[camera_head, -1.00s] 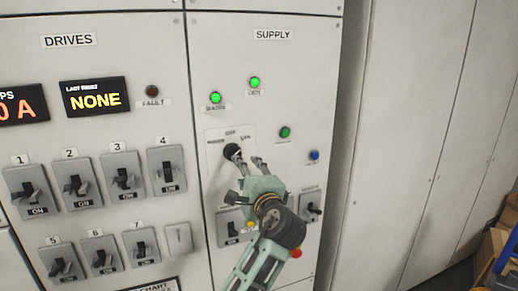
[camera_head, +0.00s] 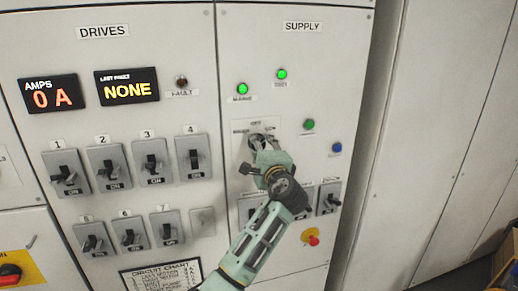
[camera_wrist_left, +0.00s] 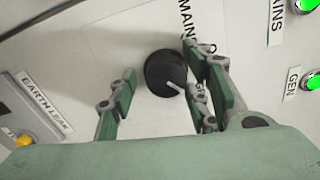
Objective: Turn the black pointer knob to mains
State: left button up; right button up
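The black pointer knob (camera_wrist_left: 160,72) is round with a pale pointer line, on the SUPPLY panel (camera_head: 350,60). In the left wrist view its line points to the lower right, toward a label partly hidden by a finger. The MAINS label (camera_wrist_left: 184,14) shows above the knob. My left gripper (camera_wrist_left: 160,95) is open, with one finger on each side of the knob in the picture; I cannot tell whether either touches it. In the head view my left gripper (camera_head: 263,146) covers most of the knob. My right gripper is not in view.
Lit green MAINS lamp (camera_head: 242,89) and a second lit green lamp (camera_head: 281,74) sit above the knob. Green (camera_head: 308,124) and blue (camera_head: 337,147) buttons are to the right. A red knob (camera_head: 311,238) is below. Breaker switches (camera_head: 109,166) fill the DRIVES panel.

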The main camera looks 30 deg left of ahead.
pick_arm(q)
jog(key=shift+d+f, duration=0.1)
jog(key=c, duration=0.9)
jog(key=shift+f, duration=0.1)
jog(key=shift+c, duration=0.3)
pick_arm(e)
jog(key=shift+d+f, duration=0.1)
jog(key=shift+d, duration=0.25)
pick_arm(q)
jog(key=shift+w+d+r+n+b, duration=0.1)
jog(key=shift+n+b, duration=3.2)
jog(key=shift+w+d+r+n+b, duration=0.1)
jog(key=shift+w+n+b, duration=0.05)
jog(key=shift+n+b, duration=3.2)
jog(key=shift+w+d+n+b, duration=0.1)
jog(key=shift+n+b, duration=3.15)
jog(key=shift+b, duration=0.05)
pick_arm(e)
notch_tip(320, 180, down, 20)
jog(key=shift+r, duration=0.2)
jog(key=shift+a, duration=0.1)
pick_arm(q)
jog(key=shift+r, duration=0.15)
